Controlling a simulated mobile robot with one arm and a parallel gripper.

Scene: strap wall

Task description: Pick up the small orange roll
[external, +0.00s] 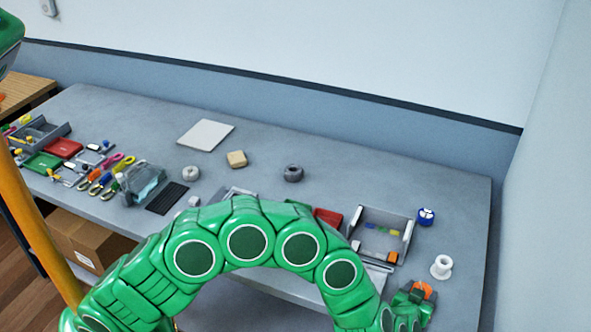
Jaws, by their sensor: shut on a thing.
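The small orange roll (427,287) shows at the end of my green arm, at the lower right. My gripper (418,294) is shut on it, at the front right part of the grey table. The gripper's fingers are small here and partly hidden by the arm's end, so the exact grip on the roll is hard to see. I cannot tell whether the roll touches the table.
A white spool (441,267) stands just behind my gripper, with a blue-and-white roll (426,216) farther back. A grey tray (404,236) with small coloured pieces is to the left. A dark grey roll (293,173) sits mid-table. A wall bounds the right side.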

